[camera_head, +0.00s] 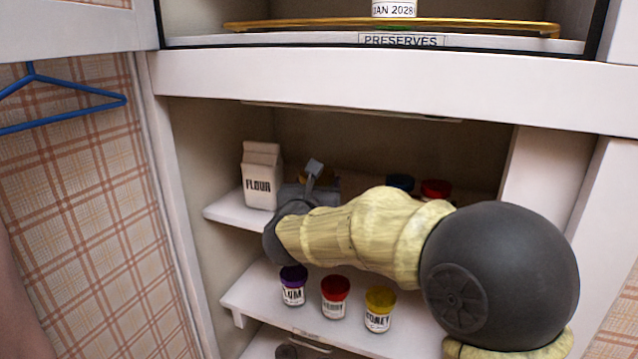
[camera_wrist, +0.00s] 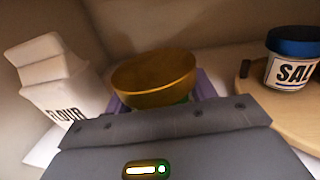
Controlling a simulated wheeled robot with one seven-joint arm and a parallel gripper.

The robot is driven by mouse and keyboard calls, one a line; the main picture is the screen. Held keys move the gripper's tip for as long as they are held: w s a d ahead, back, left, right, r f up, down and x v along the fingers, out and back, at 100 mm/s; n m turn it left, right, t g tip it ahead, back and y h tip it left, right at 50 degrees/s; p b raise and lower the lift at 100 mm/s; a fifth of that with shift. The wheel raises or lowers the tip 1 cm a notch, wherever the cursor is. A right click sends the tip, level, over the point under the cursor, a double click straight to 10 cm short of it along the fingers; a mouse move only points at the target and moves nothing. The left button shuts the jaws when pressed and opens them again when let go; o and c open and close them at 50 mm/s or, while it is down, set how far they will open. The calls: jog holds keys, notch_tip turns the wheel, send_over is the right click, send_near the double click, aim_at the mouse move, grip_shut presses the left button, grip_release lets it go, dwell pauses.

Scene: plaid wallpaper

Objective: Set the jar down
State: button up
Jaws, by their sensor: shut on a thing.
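The jar (camera_wrist: 152,82) shows in the wrist view as a wide gold-brown lid with a little green below it. My gripper (camera_head: 298,192) reaches into the upper cupboard shelf and is shut on this jar. A purple edge (camera_wrist: 206,84) shows around and behind the jar. My gripper's grey housing hides the jar's lower part, so I cannot tell whether its base touches the shelf. In the head view my arm and gripper hide nearly all of the jar.
A flour carton (camera_head: 261,175) stands left of my gripper. A salt jar (camera_wrist: 291,60) with a blue lid stands right on a round wooden board (camera_wrist: 250,101). A red-lidded jar (camera_head: 436,189) is behind my arm. Purple (camera_head: 293,285), red (camera_head: 335,297) and yellow (camera_head: 380,309) lidded jars stand below.

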dwell(0.3)
jog(key=o, duration=1.1)
jog(key=shift+w+f, duration=0.1)
jog(key=shift+o, duration=0.2)
jog(key=shift+s+r, duration=0.2)
jog(key=shift+s, duration=0.1)
jog(key=s+a+b, duration=0.2)
jog(key=s, duration=0.9)
jog(key=shift+s, duration=0.25)
jog(key=shift+a, duration=0.1)
